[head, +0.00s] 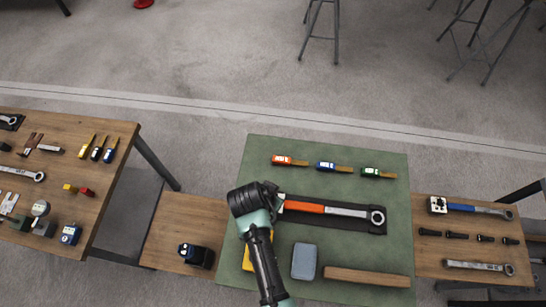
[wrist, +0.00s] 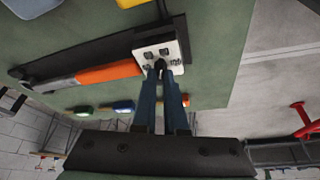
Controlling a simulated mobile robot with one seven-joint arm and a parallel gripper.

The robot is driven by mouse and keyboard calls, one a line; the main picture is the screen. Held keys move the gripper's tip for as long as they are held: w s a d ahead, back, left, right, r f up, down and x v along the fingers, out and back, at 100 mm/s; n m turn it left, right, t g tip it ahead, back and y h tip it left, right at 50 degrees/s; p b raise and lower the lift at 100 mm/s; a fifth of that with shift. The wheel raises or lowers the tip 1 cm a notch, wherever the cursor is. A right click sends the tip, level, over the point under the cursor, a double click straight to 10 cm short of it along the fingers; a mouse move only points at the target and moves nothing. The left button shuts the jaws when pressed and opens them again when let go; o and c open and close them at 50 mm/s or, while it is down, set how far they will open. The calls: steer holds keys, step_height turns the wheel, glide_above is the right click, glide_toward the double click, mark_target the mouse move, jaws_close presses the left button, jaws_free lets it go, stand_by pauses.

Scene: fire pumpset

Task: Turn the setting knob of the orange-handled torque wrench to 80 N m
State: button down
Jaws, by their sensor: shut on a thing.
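The orange-handled torque wrench (head: 304,207) lies on a black strip (head: 345,222) on the green mat (head: 395,240), its ratchet head to the right. In the wrist view its orange handle (wrist: 108,73) leads to a white plate (wrist: 180,48) with dark marks at its end. The small dark setting knob (wrist: 159,64) is at this plate, between my fingertips. My gripper (wrist: 163,72) is shut on the knob. In the head view my arm's end hides the knob and most of the plate. The setting is too small to read.
Orange (head: 290,160), blue (head: 333,166) and green (head: 380,173) tagged pieces lie behind the wrench. A grey-blue box (head: 304,261) and a wooden bar (head: 366,277) lie in front. A blue-handled wrench (head: 470,209) lies on the right. A yellow object (head: 250,262) is partly hidden by my arm.

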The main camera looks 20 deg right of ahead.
steer(key=shift+m, duration=0.6)
steer(key=shift+g, duration=0.3)
steer(key=c, duration=1)
jaws_free()
steer(key=shift+o, duration=0.2)
steer(key=v, duration=1.3)
steer(key=shift+a, duration=0.2)
